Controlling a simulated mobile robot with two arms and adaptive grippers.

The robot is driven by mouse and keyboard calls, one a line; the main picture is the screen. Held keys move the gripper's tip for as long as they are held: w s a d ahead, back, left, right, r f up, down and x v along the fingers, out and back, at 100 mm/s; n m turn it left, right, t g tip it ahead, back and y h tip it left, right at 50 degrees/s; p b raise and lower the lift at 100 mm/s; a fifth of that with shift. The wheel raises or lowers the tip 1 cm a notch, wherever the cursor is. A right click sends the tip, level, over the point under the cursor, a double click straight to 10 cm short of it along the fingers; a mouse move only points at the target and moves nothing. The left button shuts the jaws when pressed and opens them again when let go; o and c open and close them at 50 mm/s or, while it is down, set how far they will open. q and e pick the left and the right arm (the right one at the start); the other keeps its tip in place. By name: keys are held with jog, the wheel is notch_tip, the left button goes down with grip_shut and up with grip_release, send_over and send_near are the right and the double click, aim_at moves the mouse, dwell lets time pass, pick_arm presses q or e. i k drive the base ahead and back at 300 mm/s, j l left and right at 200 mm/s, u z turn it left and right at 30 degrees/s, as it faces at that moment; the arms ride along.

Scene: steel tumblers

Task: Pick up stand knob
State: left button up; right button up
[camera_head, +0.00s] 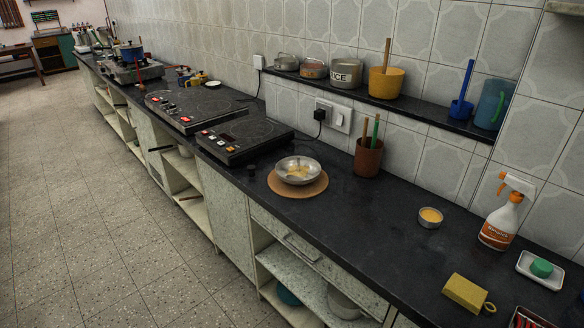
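A small black knob-like piece (251,169) stands on the dark counter near its front edge, just left of the round wooden board and in front of the nearest hob. It is small and dark against the dark counter, so its exact shape is hard to make out. I cannot tell for certain that it is the stand knob. Neither of my grippers shows in the head view.
A steel bowl (297,167) sits on the round wooden board (283,191). The nearest induction hob (244,138) is behind it. A brown utensil cup (368,157), a small tin (430,217), a spray bottle (502,218) and a yellow sponge (464,291) stand to the right.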

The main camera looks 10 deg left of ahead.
aim_at(251, 169)
jog(key=i+j+z, duration=0.1)
jog(key=j+z, duration=1.25)
jog(key=j, duration=0.2)
